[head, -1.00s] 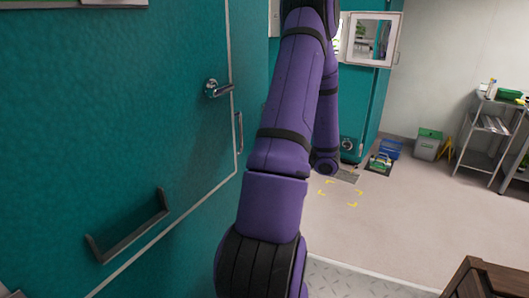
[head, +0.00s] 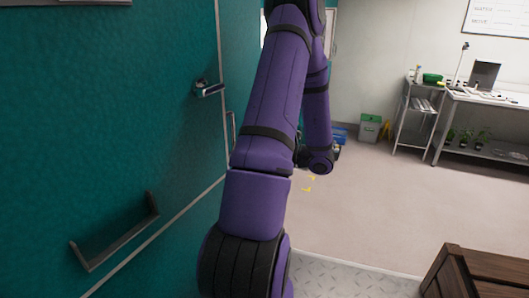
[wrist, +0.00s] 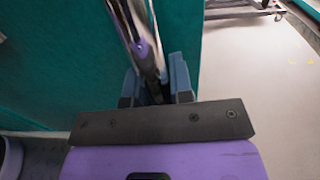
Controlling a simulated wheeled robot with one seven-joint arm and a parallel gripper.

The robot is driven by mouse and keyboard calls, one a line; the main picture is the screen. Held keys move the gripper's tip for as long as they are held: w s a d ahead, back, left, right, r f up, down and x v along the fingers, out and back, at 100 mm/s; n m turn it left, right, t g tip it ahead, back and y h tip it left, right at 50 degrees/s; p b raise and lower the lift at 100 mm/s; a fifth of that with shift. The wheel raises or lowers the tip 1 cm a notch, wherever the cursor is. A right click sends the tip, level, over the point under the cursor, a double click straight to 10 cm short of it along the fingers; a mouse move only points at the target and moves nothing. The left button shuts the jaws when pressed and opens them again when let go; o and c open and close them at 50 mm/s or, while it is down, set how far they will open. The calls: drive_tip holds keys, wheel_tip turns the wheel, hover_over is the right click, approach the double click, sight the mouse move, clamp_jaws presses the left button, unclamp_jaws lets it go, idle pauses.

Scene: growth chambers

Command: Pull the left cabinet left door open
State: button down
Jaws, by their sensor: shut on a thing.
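In the wrist view my gripper (wrist: 156,92) is shut on a shiny metal bar handle (wrist: 141,35), which runs up between its blue-grey fingers. The handle stands in front of a teal door panel (wrist: 60,60), whose right edge shows with pale floor beyond it. In the head view a large teal panel (head: 90,110) fills the left side. It carries a lever handle (head: 208,89) and a grey bar handle (head: 118,240) lower down. My purple arm crosses the middle, and my gripper cannot be made out there. How far the held door stands open cannot be told.
A wooden crate (head: 480,275) stands at the lower right. A wire shelf (head: 415,120) and a long bench (head: 490,105) stand at the back right, with a grey-green bin (head: 369,128) left of them. The pale floor (head: 380,200) between is clear.

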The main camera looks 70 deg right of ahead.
drive_tip(key=c, duration=1.3)
unclamp_jaws()
drive_tip(key=s, duration=1)
drive_tip(key=shift+s+d, duration=0.2)
drive_tip(key=shift+s, duration=0.2)
